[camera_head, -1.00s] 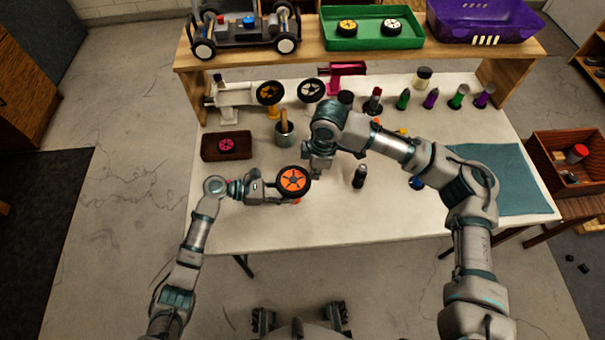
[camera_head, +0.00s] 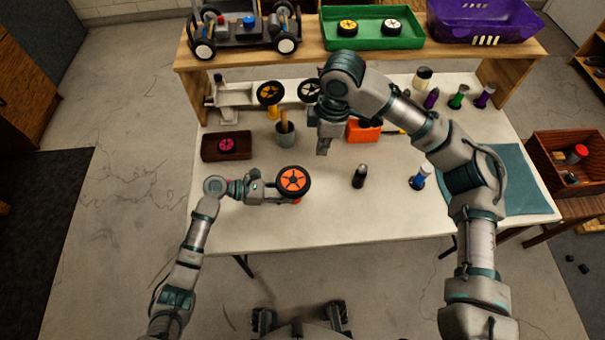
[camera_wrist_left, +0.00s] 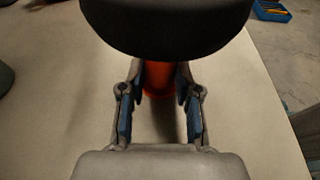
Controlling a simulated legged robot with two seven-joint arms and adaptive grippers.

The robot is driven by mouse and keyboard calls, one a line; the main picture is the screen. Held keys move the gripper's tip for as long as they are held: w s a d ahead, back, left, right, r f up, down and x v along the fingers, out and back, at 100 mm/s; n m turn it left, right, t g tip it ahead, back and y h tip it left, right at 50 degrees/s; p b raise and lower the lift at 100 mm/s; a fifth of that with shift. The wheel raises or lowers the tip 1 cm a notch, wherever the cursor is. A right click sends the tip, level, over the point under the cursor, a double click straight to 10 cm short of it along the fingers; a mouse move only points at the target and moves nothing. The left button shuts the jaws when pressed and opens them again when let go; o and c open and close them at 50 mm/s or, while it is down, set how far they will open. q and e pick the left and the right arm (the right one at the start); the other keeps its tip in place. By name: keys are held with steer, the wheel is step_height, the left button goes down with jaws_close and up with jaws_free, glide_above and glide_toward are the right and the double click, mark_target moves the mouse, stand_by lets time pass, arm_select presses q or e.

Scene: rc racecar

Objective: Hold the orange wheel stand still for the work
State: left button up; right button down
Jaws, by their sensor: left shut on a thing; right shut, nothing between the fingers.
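The orange wheel stand carries a black-tyred wheel with an orange hub (camera_head: 293,181) near the front middle of the white table. My left gripper (camera_head: 272,192) reaches it from the left, below the wheel. In the left wrist view the fingers close on the stand's orange post (camera_wrist_left: 158,78), and the dark tyre (camera_wrist_left: 165,25) hides the top of the frame. The stand's foot is mostly hidden. My right gripper (camera_head: 323,148) is shut and empty, pointing down above the table, behind and to the right of the wheel.
A black bottle (camera_head: 359,177) and a blue bottle (camera_head: 420,177) stand right of the wheel. An orange box (camera_head: 364,130) lies behind them. Bare table surrounds the stand's front.

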arm_select(q)
steer(key=o, duration=1.2)
steer(key=shift+c, duration=0.2)
steer(key=v, duration=1.2)
steer(key=shift+f, duration=0.1)
